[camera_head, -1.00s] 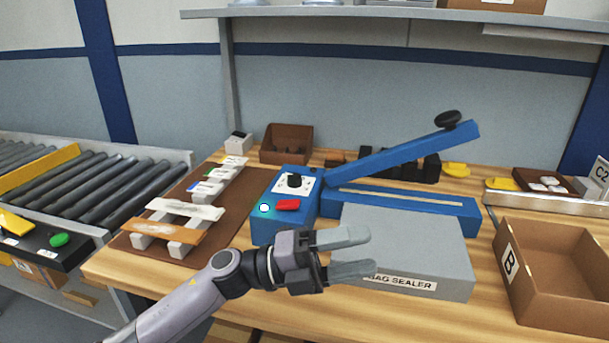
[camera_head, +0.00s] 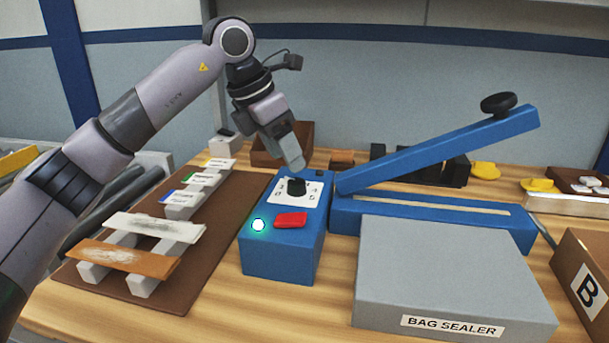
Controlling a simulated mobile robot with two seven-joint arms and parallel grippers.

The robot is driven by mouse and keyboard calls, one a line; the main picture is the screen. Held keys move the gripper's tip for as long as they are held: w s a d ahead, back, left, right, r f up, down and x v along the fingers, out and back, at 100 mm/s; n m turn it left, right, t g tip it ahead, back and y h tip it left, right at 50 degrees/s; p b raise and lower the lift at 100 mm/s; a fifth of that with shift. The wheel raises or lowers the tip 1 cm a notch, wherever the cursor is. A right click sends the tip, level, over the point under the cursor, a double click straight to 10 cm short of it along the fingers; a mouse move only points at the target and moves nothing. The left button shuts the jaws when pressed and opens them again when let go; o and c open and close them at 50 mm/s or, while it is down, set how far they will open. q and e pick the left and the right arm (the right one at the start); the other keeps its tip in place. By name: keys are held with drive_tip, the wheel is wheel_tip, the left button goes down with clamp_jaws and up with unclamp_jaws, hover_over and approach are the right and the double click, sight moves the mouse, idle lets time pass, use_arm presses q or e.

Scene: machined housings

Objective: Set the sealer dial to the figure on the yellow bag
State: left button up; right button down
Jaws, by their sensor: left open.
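The sealer's blue control box (camera_head: 283,252) stands mid-bench, with a black dial (camera_head: 297,187) on a white plate (camera_head: 285,197). The plate's figures and the dial's setting are too small to read. My left gripper (camera_head: 293,160) points down just above and behind the dial; it is open, and its fingers overlap in this view. A white pouch (camera_head: 155,227) and an orange-brown pouch (camera_head: 122,259) lie in front. I cannot tell which is the yellow bag. My right gripper is not in view.
The box has a red switch (camera_head: 291,219) and a lit round lamp (camera_head: 258,225). The sealer's blue arm (camera_head: 440,150) is raised at right, behind a grey block (camera_head: 450,275) marked BAG SEALER. A cardboard box B (camera_head: 587,285) stands far right; a brown bin (camera_head: 268,150) is behind my gripper.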

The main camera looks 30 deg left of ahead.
sight(296, 180)
use_arm(q)
drive_tip(key=shift+w+a, duration=0.15)
drive_tip(key=shift+a, duration=0.25)
drive_tip(key=x, duration=0.6)
drive_tip(key=shift+w+f, duration=0.1)
drive_tip(key=shift+f, duration=0.15)
drive_tip(key=c, duration=1)
